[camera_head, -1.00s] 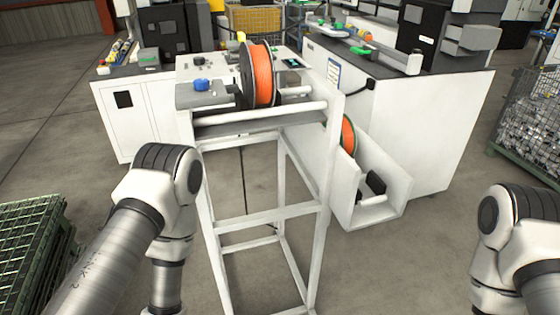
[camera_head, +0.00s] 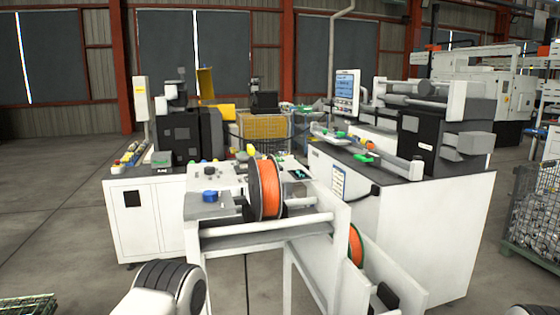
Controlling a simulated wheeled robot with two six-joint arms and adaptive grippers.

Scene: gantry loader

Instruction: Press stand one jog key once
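A white stand (camera_head: 325,226) is close in front of me, with an orange spool (camera_head: 268,188) upright on it. Its top panel (camera_head: 232,177) carries a blue knob (camera_head: 210,196), a yellow part (camera_head: 251,150) and a small dark display (camera_head: 299,174). Several small buttons show on the panel, but they are too small to tell which is the jog key. Neither gripper is in the picture.
A second orange spool (camera_head: 355,245) sits in a white side bin at the stand's right. White machine cabinets stand behind, left (camera_head: 150,219) and right (camera_head: 446,235). A wire cage of metal parts (camera_head: 535,212) is at far right. Open floor lies to the left.

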